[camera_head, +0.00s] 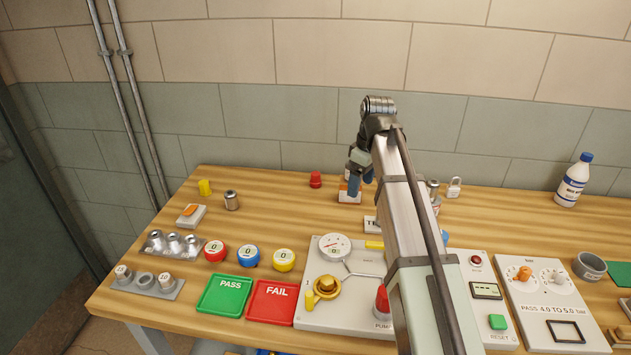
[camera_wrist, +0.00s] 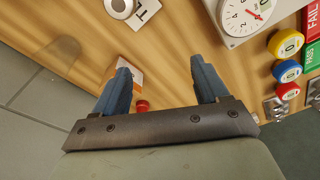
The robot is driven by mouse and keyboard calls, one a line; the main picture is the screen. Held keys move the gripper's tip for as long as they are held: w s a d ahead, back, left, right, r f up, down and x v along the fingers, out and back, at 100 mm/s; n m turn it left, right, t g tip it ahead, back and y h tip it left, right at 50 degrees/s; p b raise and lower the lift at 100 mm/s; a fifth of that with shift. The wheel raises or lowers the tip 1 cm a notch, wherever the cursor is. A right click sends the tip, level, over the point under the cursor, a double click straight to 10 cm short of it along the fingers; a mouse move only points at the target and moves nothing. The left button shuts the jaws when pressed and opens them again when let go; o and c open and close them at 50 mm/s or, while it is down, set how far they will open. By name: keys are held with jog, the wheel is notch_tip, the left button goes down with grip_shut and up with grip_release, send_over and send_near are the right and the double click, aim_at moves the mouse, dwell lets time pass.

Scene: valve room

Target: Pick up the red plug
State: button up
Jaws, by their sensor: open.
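The red plug (camera_head: 315,179) stands on the wooden bench near its back edge, left of my gripper (camera_head: 361,181). In the wrist view the red plug (camera_wrist: 142,106) shows between the blue fingers, low in the picture and partly hidden by the gripper's dark bar. My gripper (camera_wrist: 159,62) is open with nothing between its fingers. In the head view its fingers are over the back of the bench, apart from the plug; their exact height above the wood is hard to tell.
A white block with an orange mark (camera_head: 349,197) lies just below my gripper. A yellow plug (camera_head: 205,187) and a metal cylinder (camera_head: 232,200) stand farther left. A gauge panel (camera_head: 318,290) fills the front middle. Bare wood surrounds the red plug.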

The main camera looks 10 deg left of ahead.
jog(key=w+a, duration=0.8)
jog(key=a, duration=0.3)
jog(key=m+t, duration=0.1)
jog(key=m, duration=0.3)
send_near(316, 173)
jog(key=f, duration=0.7)
jog(key=w+a+f, duration=0.1)
jog(key=f, duration=0.3)
jog(key=shift+a+f, duration=0.1)
jog(key=c, duration=1.1)
jog(key=shift+c, duration=0.2)
